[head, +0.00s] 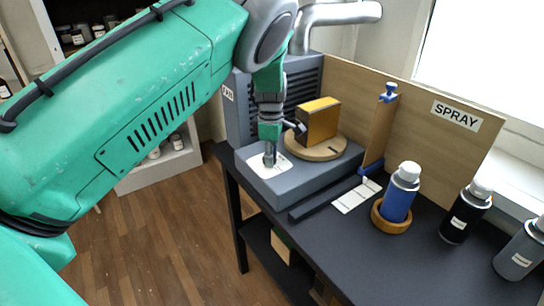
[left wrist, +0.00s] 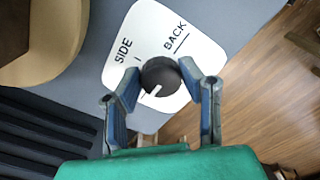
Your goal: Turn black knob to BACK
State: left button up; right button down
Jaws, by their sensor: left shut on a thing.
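The black knob (left wrist: 160,76) sits on a white label plate (left wrist: 150,25) marked SIDE and BACK in the left wrist view. The knob's white mark is on its lower-left side, away from both words. My left gripper (left wrist: 165,82) has one finger on each side of the knob and is shut on it. In the head view my left gripper (head: 269,160) points down onto the plate (head: 257,174) at the front corner of the grey base (head: 300,187), and hides most of the knob. My right gripper is not in view.
A yellow and black box (head: 318,121) stands on a round wooden turntable (head: 318,152) close beside my gripper. A wooden panel with a blue clamp (head: 388,93) is to the right. A blue can (head: 400,195), a black can (head: 464,213) and a grey can (head: 522,252) stand farther right.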

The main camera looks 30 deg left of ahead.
pick_arm(q)
jog(key=m, duration=0.1)
jog(key=m+p, duration=0.2)
jog(key=shift+s+a+m, duration=0.1)
jog(key=shift+a+m, duration=0.15)
jog(key=shift+m, duration=0.15)
jog(key=m+p, duration=0.1)
jog(key=m, duration=0.8)
jog(key=shift+a+r+p, duration=0.1)
jog(key=shift+p, duration=0.3)
jog(key=m, duration=0.4)
jog(key=shift+m, duration=0.3)
jog(key=m, duration=0.4)
jog(key=shift+w+p, duration=0.2)
jog(key=shift+p, duration=0.1)
jog(key=m, duration=0.9)
jog(key=shift+m, duration=0.3)
jog(key=m, duration=0.4)
jog(key=shift+m, duration=0.3)
